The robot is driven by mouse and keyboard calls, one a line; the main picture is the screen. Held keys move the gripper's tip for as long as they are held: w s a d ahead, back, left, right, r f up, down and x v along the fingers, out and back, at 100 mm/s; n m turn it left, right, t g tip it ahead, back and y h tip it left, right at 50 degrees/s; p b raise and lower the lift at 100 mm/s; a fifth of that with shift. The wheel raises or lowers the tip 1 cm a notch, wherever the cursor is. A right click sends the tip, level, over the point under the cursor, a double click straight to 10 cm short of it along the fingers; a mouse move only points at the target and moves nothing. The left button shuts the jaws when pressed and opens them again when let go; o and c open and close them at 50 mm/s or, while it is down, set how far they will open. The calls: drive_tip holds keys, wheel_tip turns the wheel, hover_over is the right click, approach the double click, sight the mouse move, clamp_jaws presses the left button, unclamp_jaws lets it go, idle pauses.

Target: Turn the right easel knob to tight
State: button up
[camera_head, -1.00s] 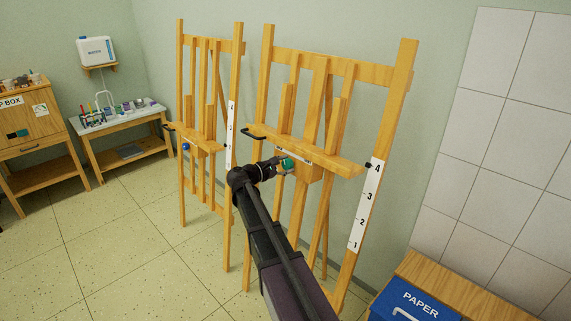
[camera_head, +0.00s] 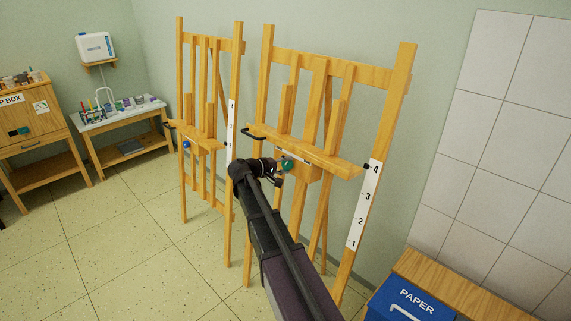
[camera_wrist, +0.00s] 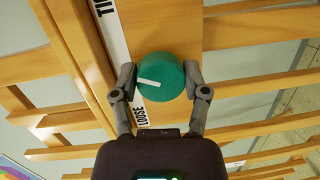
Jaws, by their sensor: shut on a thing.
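The right easel (camera_head: 376,75) stands against the wall with a green knob (camera_head: 288,165) below its ledge. In the wrist view the round green knob (camera_wrist: 172,88) sits in front of a white label strip (camera_wrist: 112,38). "LOOSE" is at the strip's lower end and the letters "TI" show at its upper end. The knob's white mark points left, between these ends. My gripper (camera_wrist: 160,76) is shut on the knob, one finger on each side; the gripper also shows in the head view (camera_head: 280,172).
The left easel (camera_head: 238,60) with a blue knob (camera_head: 186,145) stands close by on the left. A wooden cabinet (camera_head: 455,277) and blue paper bin (camera_head: 412,303) are at the lower right. The tiled floor (camera_head: 130,240) is open at the left.

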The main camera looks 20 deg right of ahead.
drive_tip(key=m+y+p, duration=0.1)
drive_tip(key=m, duration=0.5)
drive_tip(key=shift+t, duration=0.4)
drive_tip(key=o, duration=1.1)
drive_tip(key=shift+n, duration=0.3)
